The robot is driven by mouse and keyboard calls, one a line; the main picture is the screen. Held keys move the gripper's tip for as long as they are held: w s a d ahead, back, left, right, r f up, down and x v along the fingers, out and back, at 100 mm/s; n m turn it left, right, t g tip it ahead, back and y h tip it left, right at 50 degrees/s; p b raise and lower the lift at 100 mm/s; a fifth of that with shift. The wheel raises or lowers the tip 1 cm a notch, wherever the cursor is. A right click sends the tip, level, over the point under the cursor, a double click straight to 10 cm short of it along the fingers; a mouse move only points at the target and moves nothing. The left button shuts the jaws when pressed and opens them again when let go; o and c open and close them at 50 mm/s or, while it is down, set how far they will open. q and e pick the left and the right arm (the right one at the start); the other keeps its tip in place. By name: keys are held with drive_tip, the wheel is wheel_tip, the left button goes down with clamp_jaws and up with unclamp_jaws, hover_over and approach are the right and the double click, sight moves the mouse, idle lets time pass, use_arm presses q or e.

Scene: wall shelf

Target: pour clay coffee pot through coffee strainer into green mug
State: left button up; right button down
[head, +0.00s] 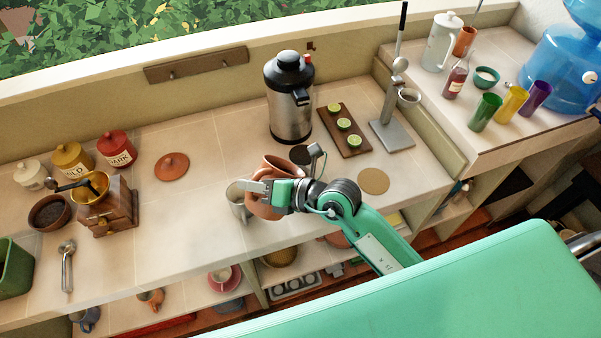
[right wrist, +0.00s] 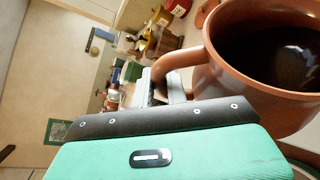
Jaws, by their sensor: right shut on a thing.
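The clay coffee pot (head: 262,204) is brown-orange and held a little above the counter's front middle. My right gripper (head: 268,187) is shut on its handle. The right wrist view shows the pot (right wrist: 222,72) large, with dark liquid inside and the gripper fingers (right wrist: 165,88) at the handle. A metal stand (head: 391,133) at the right of the counter bears a small round cup-like piece (head: 409,97), perhaps the coffee strainer; I cannot tell for sure. A small teal-green mug (head: 486,79) stands on the raised right counter. My left gripper is not in view.
Green (head: 484,113), yellow and purple tumblers crowd the right counter. A grinder (head: 107,208) stands left.

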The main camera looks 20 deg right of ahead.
drive_tip(key=shift+w+d+r+m+y+b, duration=0.5)
drive_tip(key=shift+d+m+b, duration=0.2)
drive_tip(key=shift+b, duration=0.45)
idle(3.6)
drive_tip(key=shift+a, duration=0.1)
drive_tip(key=s+a+n+h+p, duration=0.1)
drive_tip(key=p, duration=0.3)
drive_tip(key=shift+s+a+n, duration=0.1)
drive_tip(key=shift+a+n, duration=0.25)
drive_tip(key=shift+n, duration=0.05)
drive_tip(key=shift+s+a+f+n+h+p, duration=0.55)
drive_tip(key=shift+a+f+n+p, duration=0.2)
drive_tip(key=shift+f, duration=0.2)
drive_tip(key=s+a+f+n+t+h+p, duration=0.1)
drive_tip(key=s+a+f+n+h+p, duration=0.1)
drive_tip(key=s+a+f+n+p, duration=0.1)
drive_tip(key=shift+a+f+n+h, duration=0.35)
drive_tip(key=shift+a+f+n, duration=0.4)
drive_tip(key=shift+a+f, duration=0.3)
drive_tip(key=shift+s+d+f, duration=0.1)
